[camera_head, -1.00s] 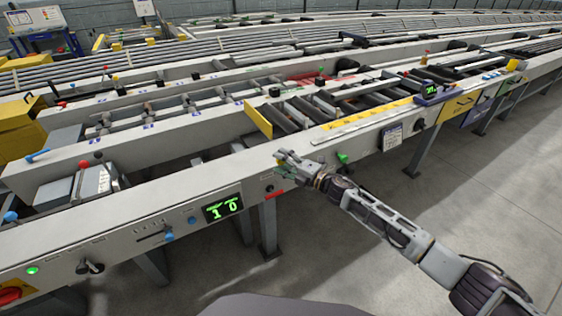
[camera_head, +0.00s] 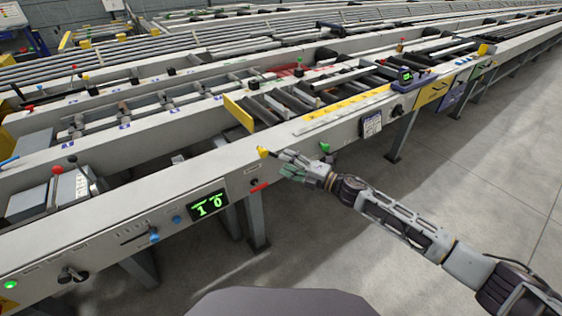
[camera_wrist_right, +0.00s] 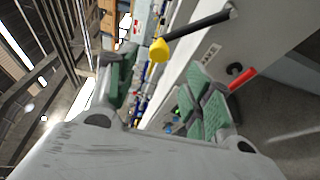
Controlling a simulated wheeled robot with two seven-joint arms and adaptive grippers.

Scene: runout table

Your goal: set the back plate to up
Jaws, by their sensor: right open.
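A yellow plate (camera_head: 238,114) stands upright across the near end of the dark rollers in the head view; I cannot tell whether it is the back plate. A lever with a yellow knob (camera_head: 263,152) sits on the front of the rail. In the right wrist view the yellow knob (camera_wrist_right: 159,50) is on a dark rod, beyond the fingertips. My right gripper (camera_head: 284,163) is open and empty, just right of the knob and apart from it. Its two green-padded fingers show in the right wrist view (camera_wrist_right: 160,95). My left gripper is not in view.
A red handle (camera_head: 260,187) is on the rail front below the knob; a green knob (camera_head: 325,148) is to the right. A green-lit display (camera_head: 208,204) reads "1 0". Blue knobs and a black switch are further left. The floor before the table is clear.

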